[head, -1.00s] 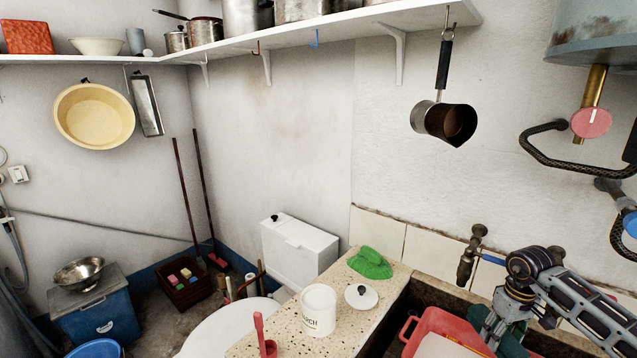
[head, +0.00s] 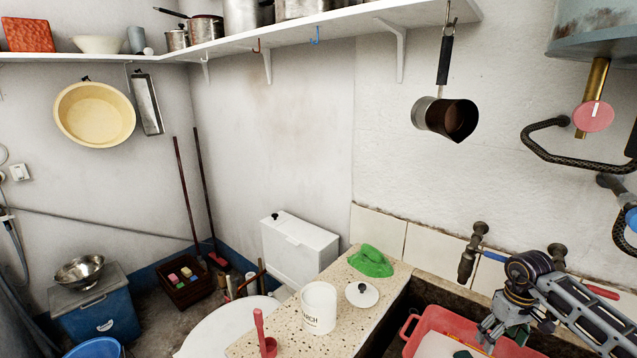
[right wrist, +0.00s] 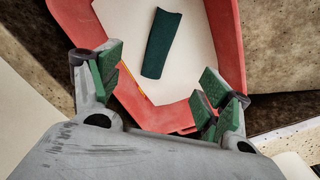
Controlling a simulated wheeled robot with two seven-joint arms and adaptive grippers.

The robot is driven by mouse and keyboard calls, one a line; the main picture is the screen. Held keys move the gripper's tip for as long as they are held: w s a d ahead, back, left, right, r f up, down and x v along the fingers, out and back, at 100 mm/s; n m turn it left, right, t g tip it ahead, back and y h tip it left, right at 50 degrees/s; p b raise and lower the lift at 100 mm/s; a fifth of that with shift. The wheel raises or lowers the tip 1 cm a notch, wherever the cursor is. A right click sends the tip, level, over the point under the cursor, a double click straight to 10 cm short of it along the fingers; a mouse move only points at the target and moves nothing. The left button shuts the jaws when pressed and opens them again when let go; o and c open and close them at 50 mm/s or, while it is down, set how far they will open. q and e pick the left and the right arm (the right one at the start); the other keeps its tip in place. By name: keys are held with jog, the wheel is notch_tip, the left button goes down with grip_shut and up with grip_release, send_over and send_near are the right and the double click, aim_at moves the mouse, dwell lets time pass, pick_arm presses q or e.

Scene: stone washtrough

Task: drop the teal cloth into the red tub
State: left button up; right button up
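The red tub (head: 432,318) sits in the stone trough at the lower right of the head view, and its red wall (right wrist: 237,60) also shows in the right wrist view. The teal cloth (right wrist: 162,43) lies inside the tub on a pale surface, as a narrow dark strip. A small part of it seems to show at the bottom of the head view (head: 462,353). My left gripper is out of view.
A speckled counter (head: 282,330) beside the trough holds a white starch tin (head: 319,308), a white lid (head: 361,294), a green object (head: 371,261) and a red-handled item (head: 262,335). A tap (head: 469,258) sticks out from the wall behind the trough.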

notch_tip(320, 180, up, 8)
jog(key=shift+f, duration=0.25)
dwell(0.7)
jog(key=shift+w, duration=0.1)
dwell(0.6)
